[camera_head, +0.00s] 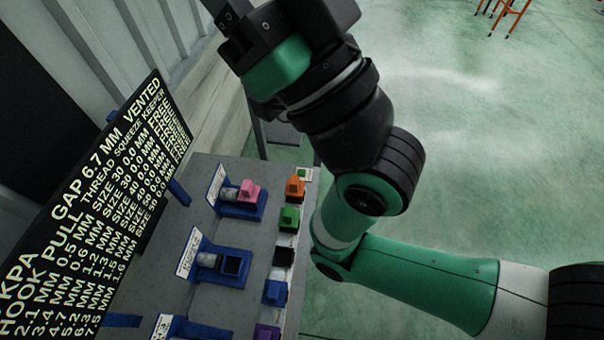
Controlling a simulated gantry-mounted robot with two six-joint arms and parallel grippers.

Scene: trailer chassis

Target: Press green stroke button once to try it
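A green block-shaped piece (289,217) sits in a row along the right edge of the grey bench (205,172). A small green square on a pale plate (303,174) lies at the bench's far right corner. I cannot tell for sure which is the green stroke button. My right arm comes in from the right and arches over the floor beside the bench. My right gripper (235,22) is at the top, raised beyond the bench and apart from both green things. Its fingertips are cut off or hidden. My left gripper is not in view.
The row also has orange (295,187), black (284,255), blue (275,292) and purple (267,332) pieces. Blue fixtures (222,268) stand left of them; one holds a pink piece (249,190). A black text board (100,205) borders the left. Open floor lies right.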

